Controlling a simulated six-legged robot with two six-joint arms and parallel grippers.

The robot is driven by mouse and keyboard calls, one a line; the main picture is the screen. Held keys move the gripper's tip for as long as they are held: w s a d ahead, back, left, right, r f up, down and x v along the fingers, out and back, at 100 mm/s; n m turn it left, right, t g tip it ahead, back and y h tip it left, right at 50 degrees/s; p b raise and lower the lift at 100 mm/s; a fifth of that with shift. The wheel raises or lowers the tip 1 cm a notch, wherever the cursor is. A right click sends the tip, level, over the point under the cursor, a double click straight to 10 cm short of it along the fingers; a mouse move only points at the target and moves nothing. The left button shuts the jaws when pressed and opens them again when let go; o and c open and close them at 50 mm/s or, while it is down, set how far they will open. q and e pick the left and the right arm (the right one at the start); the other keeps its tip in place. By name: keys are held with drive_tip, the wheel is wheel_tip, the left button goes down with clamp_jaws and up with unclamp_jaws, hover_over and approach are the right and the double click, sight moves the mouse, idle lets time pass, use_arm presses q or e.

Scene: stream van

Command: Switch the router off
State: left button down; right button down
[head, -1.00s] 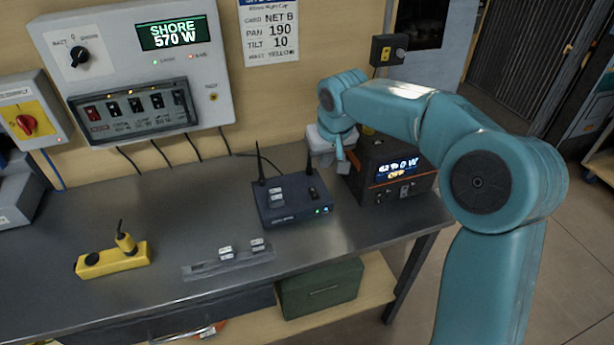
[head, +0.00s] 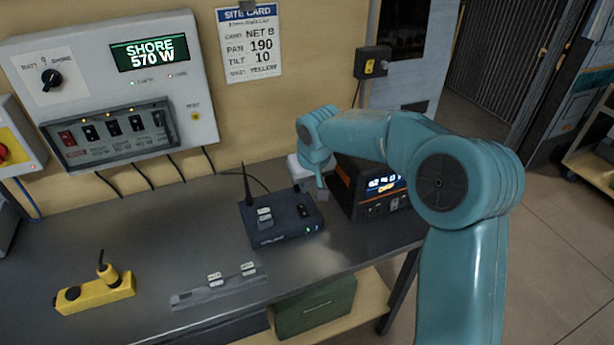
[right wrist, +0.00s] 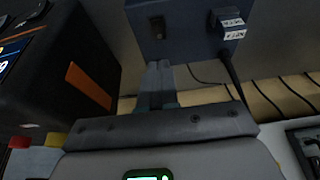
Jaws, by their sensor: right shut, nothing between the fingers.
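The router (head: 272,232) is a dark blue box on the grey bench, with an antenna, two white-labelled plugs on top and small green lights on its front. Its black rocker switch (head: 303,211) is on the top at the right; it also shows in the right wrist view (right wrist: 157,27). My right gripper (head: 322,190) is shut and empty, just behind and right of the switch. In the right wrist view its fingertips (right wrist: 160,72) point at the router, close below the switch; I cannot tell whether they touch. My left gripper is out of view.
An orange-trimmed black power station (head: 383,208) stands close right of the router. A labelled strip (head: 220,290) and a yellow power block (head: 95,293) lie in front and left. A control panel (head: 110,85) hangs on the wall. Bare bench lies left of the router.

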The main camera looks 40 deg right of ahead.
sight(302, 207)
drive_tip(key=x, duration=0.9)
drive_tip(key=shift+s+f+p, duration=0.15)
drive_tip(key=shift+s+p, duration=0.1)
drive_tip(key=shift+p, duration=0.1)
drive_tip(key=shift+s, duration=0.1)
